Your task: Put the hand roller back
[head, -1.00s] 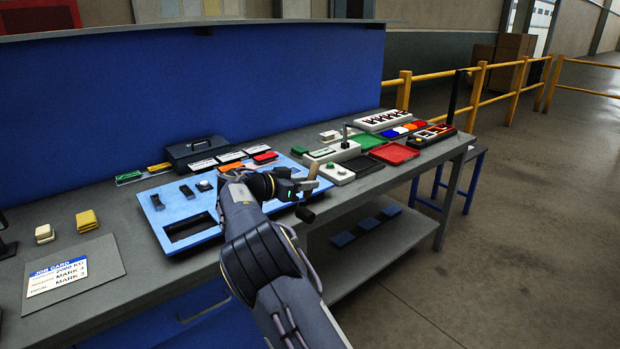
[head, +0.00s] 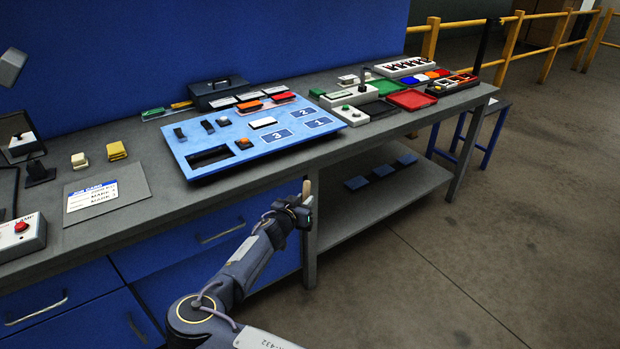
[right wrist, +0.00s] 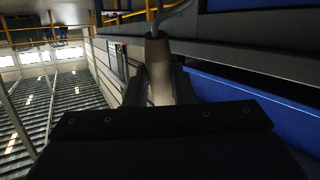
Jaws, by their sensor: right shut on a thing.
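My right gripper (head: 298,205) is in front of the bench, off its front edge and lower than the worktop in the head view. It is shut on the hand roller, whose tan wooden handle (head: 306,188) sticks up from the fingers. In the right wrist view the handle (right wrist: 158,72) stands between the two dark fingers, with a grey metal rod beyond it. The roller's drum cannot be made out now. My left gripper is not in view.
A light-blue panel (head: 222,143) with numbered areas, a dark slot and small blocks lies on the grey bench. Red (head: 411,99) and green trays stand farther right. A job card (head: 92,196) lies at left. Blue pads rest on the lower shelf (head: 385,200).

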